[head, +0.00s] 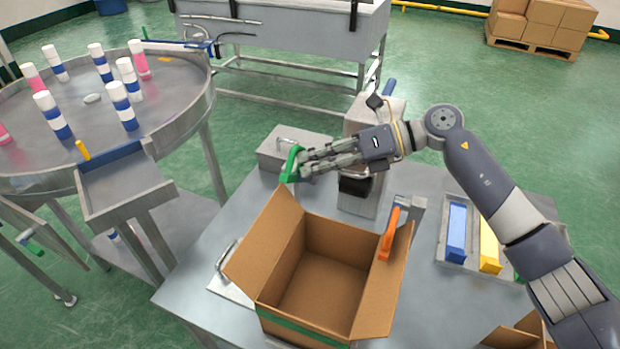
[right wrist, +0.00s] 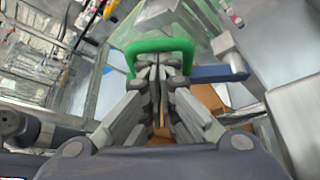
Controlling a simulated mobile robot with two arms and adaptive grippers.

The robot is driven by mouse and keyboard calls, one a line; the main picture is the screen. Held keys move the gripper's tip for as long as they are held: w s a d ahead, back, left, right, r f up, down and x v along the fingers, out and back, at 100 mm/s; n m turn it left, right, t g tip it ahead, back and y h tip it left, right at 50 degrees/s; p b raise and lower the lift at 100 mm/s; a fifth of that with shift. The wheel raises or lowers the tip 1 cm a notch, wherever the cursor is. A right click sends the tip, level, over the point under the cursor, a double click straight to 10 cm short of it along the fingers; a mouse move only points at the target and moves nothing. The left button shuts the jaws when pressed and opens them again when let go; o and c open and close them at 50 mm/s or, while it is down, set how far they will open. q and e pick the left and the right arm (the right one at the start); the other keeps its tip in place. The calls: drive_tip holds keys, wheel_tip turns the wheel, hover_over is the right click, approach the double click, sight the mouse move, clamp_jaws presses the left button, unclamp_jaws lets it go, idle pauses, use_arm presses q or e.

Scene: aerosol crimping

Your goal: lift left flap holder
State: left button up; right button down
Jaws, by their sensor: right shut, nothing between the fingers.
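An open cardboard box (head: 320,283) stands on the metal table with its flaps spread. A green looped handle (head: 291,163) rises at the box's far left side; it also shows in the right wrist view (right wrist: 130,52). My right gripper (head: 304,168) is at this green handle, its fingers shut together with nothing held. In the right wrist view the fingertips (right wrist: 158,62) lie at the loop; I cannot tell whether they touch it. An orange handle (head: 389,234) stands at the right flap. A metal handle (head: 226,256) is beside the left flap. My left gripper is out of view.
A grey metal block (head: 277,150) with a handle stands behind the box. A tray with blue (head: 456,232) and yellow (head: 489,246) pieces is at right. A round table (head: 180,95) with several cans stands at left.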

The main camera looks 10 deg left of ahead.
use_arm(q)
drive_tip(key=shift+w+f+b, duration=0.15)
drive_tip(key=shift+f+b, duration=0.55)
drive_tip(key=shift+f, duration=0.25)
